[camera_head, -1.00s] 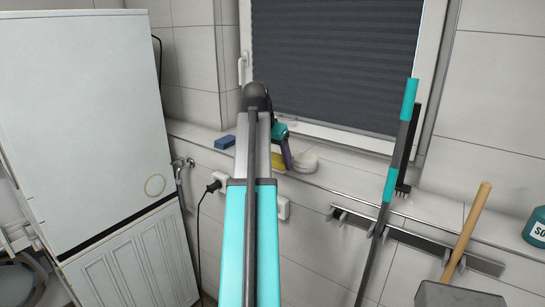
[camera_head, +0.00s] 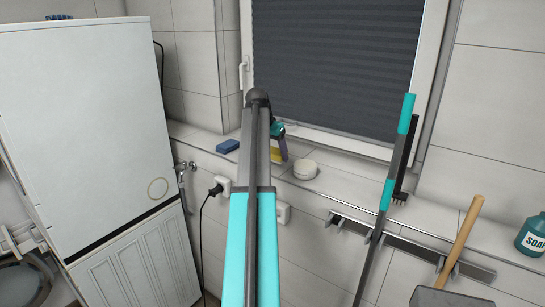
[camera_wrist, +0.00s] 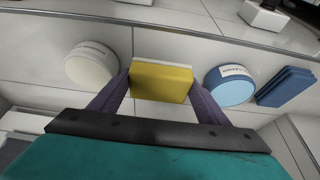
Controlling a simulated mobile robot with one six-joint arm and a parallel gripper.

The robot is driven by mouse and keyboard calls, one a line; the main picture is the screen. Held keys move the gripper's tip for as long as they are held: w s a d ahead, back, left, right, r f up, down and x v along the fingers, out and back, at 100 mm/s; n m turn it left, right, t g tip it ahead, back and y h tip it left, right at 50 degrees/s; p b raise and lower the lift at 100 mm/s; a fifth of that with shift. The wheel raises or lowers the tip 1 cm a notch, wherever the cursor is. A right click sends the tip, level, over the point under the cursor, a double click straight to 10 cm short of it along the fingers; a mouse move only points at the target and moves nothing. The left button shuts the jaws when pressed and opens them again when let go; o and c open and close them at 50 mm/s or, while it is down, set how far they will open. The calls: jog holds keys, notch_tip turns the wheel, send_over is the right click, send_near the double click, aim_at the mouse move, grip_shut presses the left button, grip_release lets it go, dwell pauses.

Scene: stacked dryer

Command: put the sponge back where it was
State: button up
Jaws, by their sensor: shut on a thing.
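A yellow sponge with a white layer (camera_wrist: 162,82) is between the two purple fingers of my gripper (camera_wrist: 160,86) in the wrist view. My gripper is shut on it. In the head view a strip of the yellow sponge (camera_head: 283,151) shows just right of my arm, over the window ledge (camera_head: 340,187); my arm hides most of the gripper (camera_head: 277,139). In the wrist view the sponge is between a white round tin (camera_wrist: 91,64) and a blue round tin (camera_wrist: 229,84). I cannot tell whether it touches the ledge.
A blue sponge (camera_head: 227,146) lies on the ledge left of my arm. The white tin (camera_head: 304,169) stands close right of the gripper. A teal-handled tool (camera_head: 398,140) leans at the right, and a soap bottle (camera_head: 532,235) stands farther right. The ledge between them is mostly clear.

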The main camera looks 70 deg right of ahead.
aim_at(273, 157)
jog(key=shift+w+d, duration=0.3)
jog(key=shift+d, duration=0.35)
jog(key=shift+f, duration=0.1)
jog(key=shift+a+f+p, duration=0.1)
jog(key=shift+f+p, duration=0.65)
jog(key=shift+p, duration=0.15)
jog(key=shift+f+p, duration=0.4)
jog(key=shift+f, duration=0.55)
jog(key=shift+f, duration=0.15)
jog(key=o, duration=1)
jog(key=shift+r, duration=0.25)
